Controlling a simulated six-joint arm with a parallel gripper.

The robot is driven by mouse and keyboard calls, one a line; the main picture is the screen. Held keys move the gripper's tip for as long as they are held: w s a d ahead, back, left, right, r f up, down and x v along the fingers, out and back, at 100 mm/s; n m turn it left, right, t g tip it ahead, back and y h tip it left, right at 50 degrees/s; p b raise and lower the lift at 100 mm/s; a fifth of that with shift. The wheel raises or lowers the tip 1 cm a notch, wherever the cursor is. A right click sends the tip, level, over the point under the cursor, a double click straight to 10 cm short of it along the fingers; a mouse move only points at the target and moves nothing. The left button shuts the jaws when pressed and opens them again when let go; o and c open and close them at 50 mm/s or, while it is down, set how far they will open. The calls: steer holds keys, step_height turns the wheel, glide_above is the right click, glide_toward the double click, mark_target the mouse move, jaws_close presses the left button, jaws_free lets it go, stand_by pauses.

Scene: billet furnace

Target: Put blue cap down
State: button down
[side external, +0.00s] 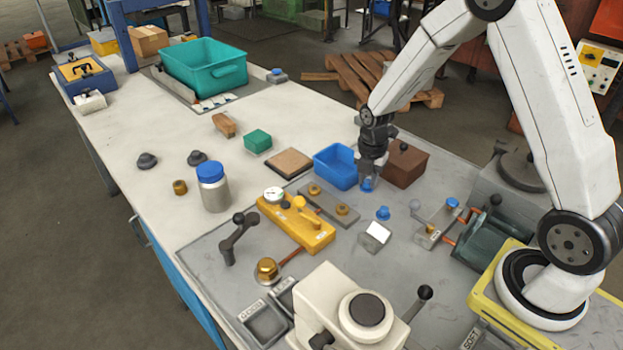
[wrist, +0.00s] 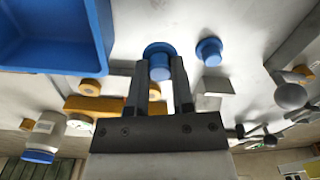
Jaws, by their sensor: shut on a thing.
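My gripper (side external: 370,178) points down near the right wall of the small blue bin (side external: 335,180) and is shut on a blue cap (side external: 367,186). In the wrist view the held blue cap (wrist: 159,66) sits between my fingertips (wrist: 158,75), its wider flange beyond the tips. The cap is low, close to the grey work surface; I cannot tell whether it touches. A second blue cap (side external: 383,213) stands loose on the surface a little nearer the camera, and it also shows in the wrist view (wrist: 209,51). My fingers partly hide the held cap.
A brown box (side external: 405,167) stands close behind my gripper at the right. A white-topped block (side external: 375,236) lies in front of the loose cap. A grey plate with brass parts (side external: 328,205) and a yellow fixture (side external: 297,222) are at the left. Bare grey surface lies between these.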

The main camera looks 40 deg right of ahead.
mark_target(365, 189)
steer(key=shift+w+f, duration=0.3)
steer(key=shift+f, duration=1.55)
steer(key=shift+f, duration=0.15)
steer(key=shift+c, duration=2.4)
jaws_free()
step_height(365, 189, up, 12)
steer(key=shift+r, duration=0.2)
steer(key=shift+s, duration=0.1)
